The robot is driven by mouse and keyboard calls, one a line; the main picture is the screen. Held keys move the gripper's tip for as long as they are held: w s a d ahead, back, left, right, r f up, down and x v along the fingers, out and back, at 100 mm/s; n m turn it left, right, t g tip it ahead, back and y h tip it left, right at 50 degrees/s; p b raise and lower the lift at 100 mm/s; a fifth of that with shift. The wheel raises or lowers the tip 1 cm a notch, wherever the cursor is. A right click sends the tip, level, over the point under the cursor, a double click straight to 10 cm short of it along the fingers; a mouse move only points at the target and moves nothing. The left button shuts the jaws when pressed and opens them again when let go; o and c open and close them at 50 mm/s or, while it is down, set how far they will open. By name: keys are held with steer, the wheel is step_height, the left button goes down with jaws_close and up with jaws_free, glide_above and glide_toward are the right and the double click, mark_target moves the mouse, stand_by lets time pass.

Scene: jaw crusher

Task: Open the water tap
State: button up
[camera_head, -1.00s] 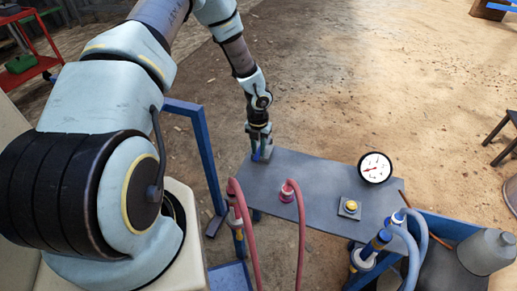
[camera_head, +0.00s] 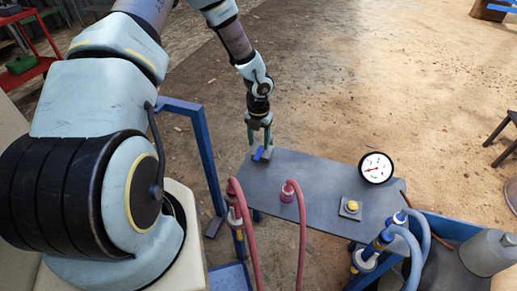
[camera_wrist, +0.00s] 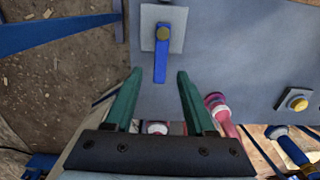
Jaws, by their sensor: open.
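The water tap has a blue lever handle (camera_wrist: 161,62) on a pale square plate with a brass-coloured knob (camera_wrist: 163,33) at its pivot. In the wrist view the lever points down the picture, toward my gripper (camera_wrist: 157,80). My gripper is open, its two green fingers spread to either side of the lever's free end, with nothing held. In the head view my gripper (camera_head: 259,145) is over the far left end of the grey panel, with the blue lever (camera_head: 262,154) showing at its fingertips. Whether a finger touches the lever I cannot tell.
The grey panel (camera_head: 320,196) also carries a red hose fitting (camera_head: 288,192), a yellow button (camera_head: 352,206) and a white dial gauge (camera_head: 376,168). Red hoses and blue hoses (camera_head: 410,245) rise at the near side. A blue frame post (camera_head: 207,150) stands left.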

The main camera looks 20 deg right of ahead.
mark_target(258, 153)
step_height(258, 153, up, 7)
steer(key=shift+b, duration=0.35)
steer(key=s+a+r+m, duration=0.5)
steer(key=a+r+m, duration=0.5)
steer(key=a+m, duration=0.2)
steer(key=s+a+r+m+t, duration=0.1)
steer(key=s+a+r+m, duration=0.4)
steer(key=a+r+m, duration=0.5)
steer(key=a+m, duration=0.3)
steer(key=m, duration=0.4)
steer(key=shift+m+t, duration=0.3)
